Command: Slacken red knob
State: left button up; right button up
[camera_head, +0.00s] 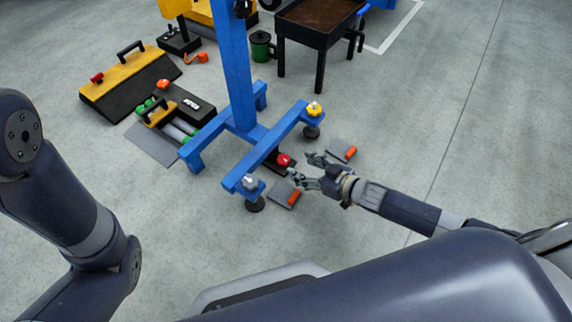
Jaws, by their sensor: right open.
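A yellow knob (315,109) and a grey knob (250,182) sit on the crossbar's ends. Grey pads with orange ends (284,194) (341,150) lie on the floor nearby. A yellow-black case (128,82) stands at left. The floor at right is clear.

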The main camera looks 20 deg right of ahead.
aim_at(284, 159)
jog(key=b+x, duration=0.4)
jog(key=x, duration=0.3)
jog(key=shift+f, duration=0.15)
jog(key=shift+w+a+f+b, duration=0.1)
jog(key=shift+w+a+b, duration=0.15)
jog(key=shift+w+b, duration=0.2)
jog(key=shift+c, duration=0.2)
jog(key=c, duration=0.9)
